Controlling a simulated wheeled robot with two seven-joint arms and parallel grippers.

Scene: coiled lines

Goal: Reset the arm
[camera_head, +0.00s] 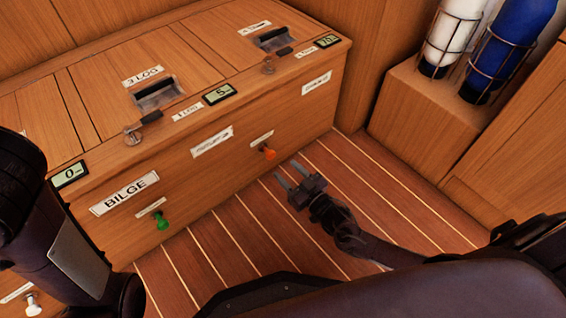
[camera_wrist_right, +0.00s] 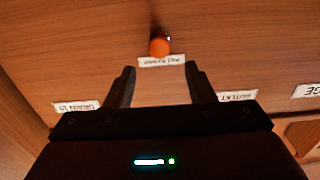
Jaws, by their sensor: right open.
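My right gripper (camera_head: 290,177) is open and empty in the head view, above the striped wooden floor in front of the chest. Its two fingers point toward the chest front, a little below and right of the orange knob (camera_head: 267,152). In the right wrist view the open fingers (camera_wrist_right: 160,85) show apart with nothing between them, and the orange knob (camera_wrist_right: 159,46) is beyond them above a small label. The knob looks clear of the fingers. My left arm shows at the left edge of the head view; its gripper is not visible.
The wooden chest (camera_head: 190,140) has latches, labels and small displays. A green knob (camera_head: 161,220) is on its front under the BILGE label (camera_head: 124,192). A white cylinder (camera_head: 452,35) and a blue cylinder (camera_head: 508,45) stand caged at the upper right. Open floor (camera_head: 390,200) lies right of the gripper.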

